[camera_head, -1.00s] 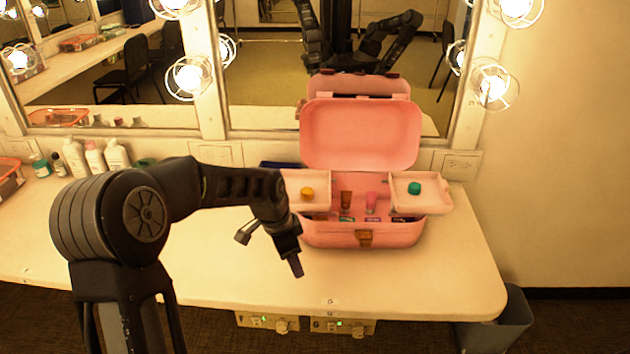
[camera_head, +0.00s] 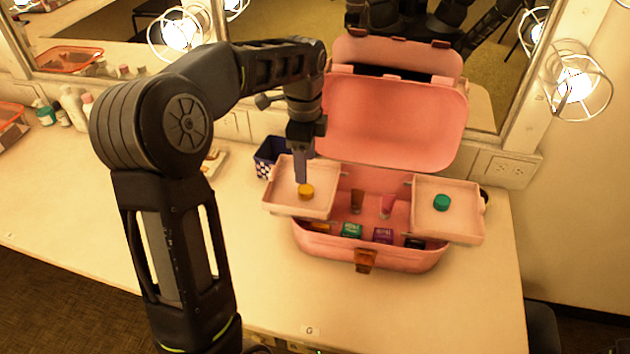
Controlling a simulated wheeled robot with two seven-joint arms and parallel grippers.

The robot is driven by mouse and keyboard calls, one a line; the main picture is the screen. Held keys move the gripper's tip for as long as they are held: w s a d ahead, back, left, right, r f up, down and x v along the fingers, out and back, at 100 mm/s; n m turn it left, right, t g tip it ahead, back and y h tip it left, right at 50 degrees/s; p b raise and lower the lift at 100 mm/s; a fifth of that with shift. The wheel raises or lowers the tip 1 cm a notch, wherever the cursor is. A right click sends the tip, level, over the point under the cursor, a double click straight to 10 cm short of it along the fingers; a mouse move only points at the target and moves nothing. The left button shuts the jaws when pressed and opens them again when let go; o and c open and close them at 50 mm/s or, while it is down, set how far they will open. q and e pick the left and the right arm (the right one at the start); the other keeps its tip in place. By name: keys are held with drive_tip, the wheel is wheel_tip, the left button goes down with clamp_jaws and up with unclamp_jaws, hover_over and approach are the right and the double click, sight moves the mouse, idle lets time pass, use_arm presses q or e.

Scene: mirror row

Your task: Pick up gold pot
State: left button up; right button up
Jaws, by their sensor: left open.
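The gold pot (camera_head: 305,192) is a small round yellow-gold pot on the left raised tray (camera_head: 285,204) of an open pink case (camera_head: 385,258). My left gripper (camera_head: 301,180) points down over that tray, its fingertips just above or behind the gold pot in the picture. It is open, with nothing seen held in it. I cannot tell whether the fingers touch the pot. My right gripper is not in view.
A green pot (camera_head: 441,202) sits on the case's right tray (camera_head: 462,229). Several tubes and small boxes stand in the case's middle. The raised lid (camera_head: 395,120) stands close behind my gripper. A dark blue patterned box (camera_head: 268,158) is left of the case. The front counter (camera_head: 300,290) is clear.

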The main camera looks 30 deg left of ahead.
sight(306, 189)
use_arm(q)
drive_tip(key=shift+s, duration=0.15)
drive_tip(key=shift+f, duration=1.3)
drive_tip(key=shift+f, duration=0.1)
drive_tip(key=shift+f+p, duration=0.25)
drive_tip(key=shift+p, duration=0.1)
wheel_tip(306, 189, down, 4)
drive_tip(key=shift+f+p, duration=0.25)
drive_tip(key=shift+p, duration=0.3)
drive_tip(key=shift+c, duration=0.4)
clamp_jaws()
